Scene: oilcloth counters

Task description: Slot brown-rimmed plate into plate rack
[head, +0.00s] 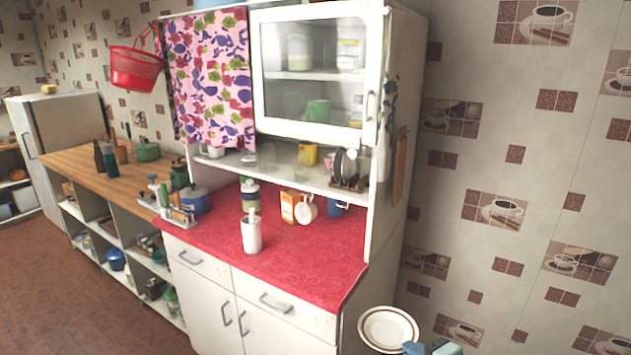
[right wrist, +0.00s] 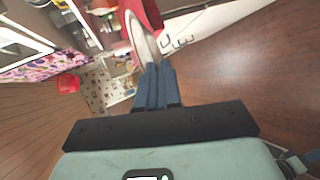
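The brown-rimmed plate (head: 388,329) is white and round, at the bottom edge of the head view, its face toward the camera. It shows nearly edge-on in the right wrist view (right wrist: 141,38). My right gripper (head: 414,348) is shut on the plate's edge; its blue fingers (right wrist: 153,70) meet at the rim in the right wrist view. The plate is in the air to the right of the red counter. The plate rack (head: 349,183) stands on the hutch's open shelf at its right end, with a dark plate upright in it. My left gripper is not in view.
The red counter (head: 300,258) holds a white canister (head: 251,234), an orange box (head: 290,207) and a white mug (head: 306,210). A glass cabinet door (head: 315,75) is above the shelf. The hutch's right side panel (head: 395,190) stands beside the rack.

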